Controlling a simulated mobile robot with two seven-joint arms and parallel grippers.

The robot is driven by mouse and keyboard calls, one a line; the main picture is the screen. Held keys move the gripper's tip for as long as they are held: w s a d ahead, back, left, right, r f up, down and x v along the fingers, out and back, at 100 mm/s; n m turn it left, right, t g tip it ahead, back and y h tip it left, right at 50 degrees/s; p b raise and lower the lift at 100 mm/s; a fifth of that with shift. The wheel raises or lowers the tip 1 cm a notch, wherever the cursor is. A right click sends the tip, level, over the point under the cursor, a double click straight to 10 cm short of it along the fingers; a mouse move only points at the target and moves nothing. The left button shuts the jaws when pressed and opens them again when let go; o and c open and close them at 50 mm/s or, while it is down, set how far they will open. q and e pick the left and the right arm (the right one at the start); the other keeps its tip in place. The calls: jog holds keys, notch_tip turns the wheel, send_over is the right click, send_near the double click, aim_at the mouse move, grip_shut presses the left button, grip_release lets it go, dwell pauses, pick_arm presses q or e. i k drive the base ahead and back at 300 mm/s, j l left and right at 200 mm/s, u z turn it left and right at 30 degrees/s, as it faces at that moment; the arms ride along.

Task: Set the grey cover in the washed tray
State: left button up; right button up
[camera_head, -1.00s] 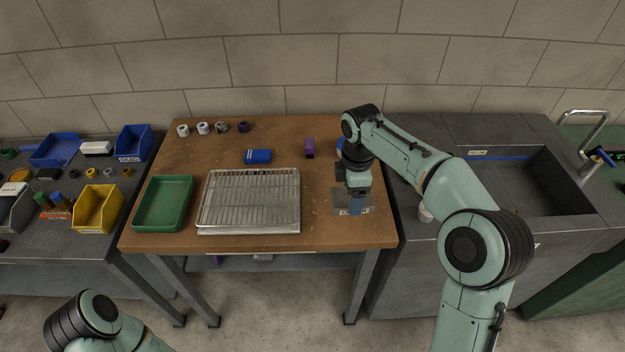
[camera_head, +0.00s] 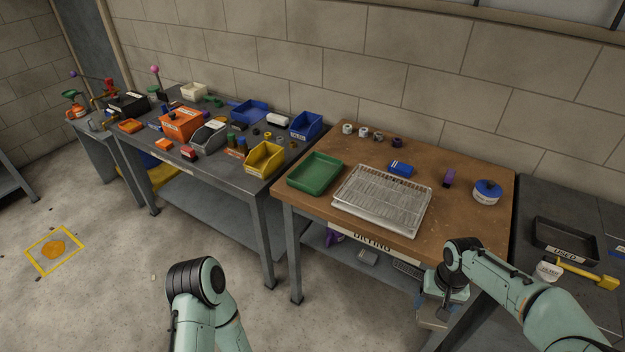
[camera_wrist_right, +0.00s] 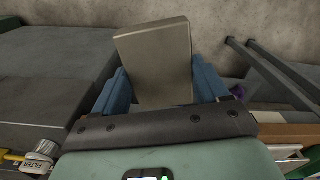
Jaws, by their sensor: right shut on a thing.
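My right gripper (camera_head: 438,302) is in front of the wooden table's right front corner in the head view, shut on a flat grey cover (camera_head: 432,319). In the right wrist view the grey cover (camera_wrist_right: 155,62) stands between the two blue fingers (camera_wrist_right: 163,88), slightly tilted. A green tray (camera_head: 314,174) lies on the left of the wooden table and looks empty. I see no readable label on it, so I cannot tell whether it is the washed tray. My left arm shows at the bottom, but its gripper is not in view.
A metal drying rack (camera_head: 384,196) lies beside the green tray. A blue-lidded round container (camera_head: 487,192) and a blue block (camera_head: 400,168) stand behind it. A dark tray marked USED (camera_head: 565,240) is at right. The left bench (camera_head: 215,162) is crowded with bins.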

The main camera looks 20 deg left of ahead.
aim_at(315, 174)
jog(key=u, duration=1.2)
jog(key=i+l+u, duration=0.25)
jog(key=l+u, duration=0.3)
jog(key=i+j, duration=0.05)
